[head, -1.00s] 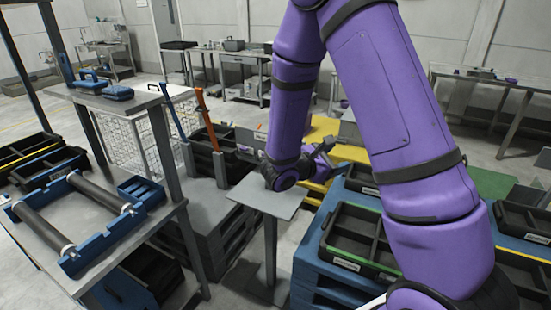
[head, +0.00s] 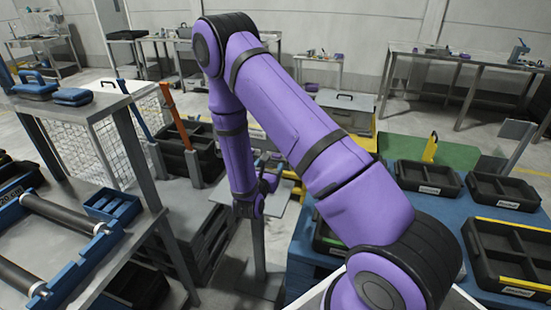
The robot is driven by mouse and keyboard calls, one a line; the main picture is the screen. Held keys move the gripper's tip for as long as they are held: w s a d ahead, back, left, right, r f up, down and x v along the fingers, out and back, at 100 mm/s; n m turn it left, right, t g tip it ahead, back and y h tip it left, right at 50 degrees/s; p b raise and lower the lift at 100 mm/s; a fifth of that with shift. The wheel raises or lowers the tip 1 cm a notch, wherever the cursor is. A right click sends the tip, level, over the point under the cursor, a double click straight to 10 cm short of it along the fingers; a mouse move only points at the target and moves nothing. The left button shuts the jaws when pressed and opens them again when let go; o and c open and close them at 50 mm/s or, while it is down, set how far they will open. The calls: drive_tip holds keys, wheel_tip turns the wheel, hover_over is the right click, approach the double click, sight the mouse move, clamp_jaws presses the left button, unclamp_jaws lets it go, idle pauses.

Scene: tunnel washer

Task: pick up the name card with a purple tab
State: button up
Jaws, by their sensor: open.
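I cannot make out a name card with a purple tab in the head view. My gripper (head: 269,181) is small and dark at the end of my purple arm, above a small grey pedestal table (head: 276,217). It is open, and I see nothing held in it. My forearm and wrist hide part of the tabletop, so I cannot tell whether a card lies there.
At right, a blue platform (head: 387,160) bears several black trays with white labels, one yellow-edged (head: 515,284). At left stands a grey bench (head: 150,232) with a blue roller frame (head: 92,262). Workbenches line the back, one at right (head: 462,58).

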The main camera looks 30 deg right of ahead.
sight(276, 156)
drive_tip(key=shift+x, duration=3.2)
drive_tip(key=shift+c, duration=0.5)
drive_tip(key=c, duration=0.9)
